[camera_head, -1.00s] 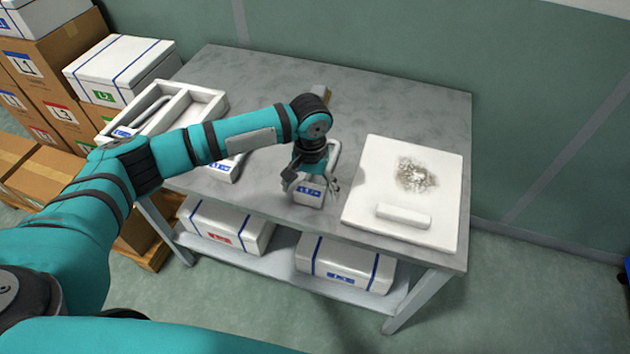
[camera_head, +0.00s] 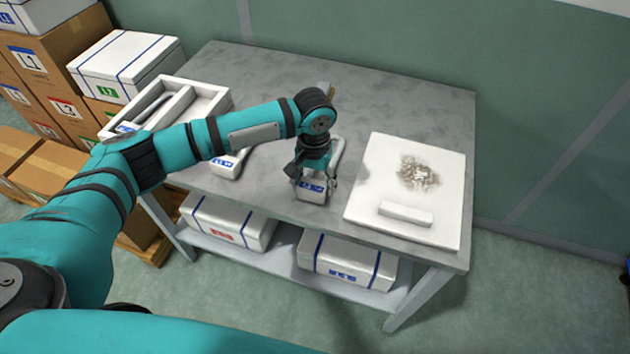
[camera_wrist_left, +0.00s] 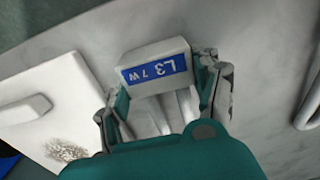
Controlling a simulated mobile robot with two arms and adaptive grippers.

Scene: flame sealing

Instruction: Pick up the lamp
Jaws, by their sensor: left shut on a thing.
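The lamp (camera_head: 312,193) is a white block-like piece with a blue label, near the front edge of the grey table. In the left wrist view the lamp (camera_wrist_left: 155,57) shows its label reading "L3 7W". My left gripper (camera_head: 315,180) points down over it and is shut on it. In the left wrist view my left gripper (camera_wrist_left: 162,100) has one finger on each side of the lamp's white body. I cannot tell whether the lamp is clear of the tabletop. My right gripper is not in view.
A white slab (camera_head: 440,230) with a dark scorched patch and a small white bar (camera_head: 405,213) lies to the right. A similar labelled white piece (camera_head: 229,165) and a compartmented white tray (camera_head: 222,103) are to the left.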

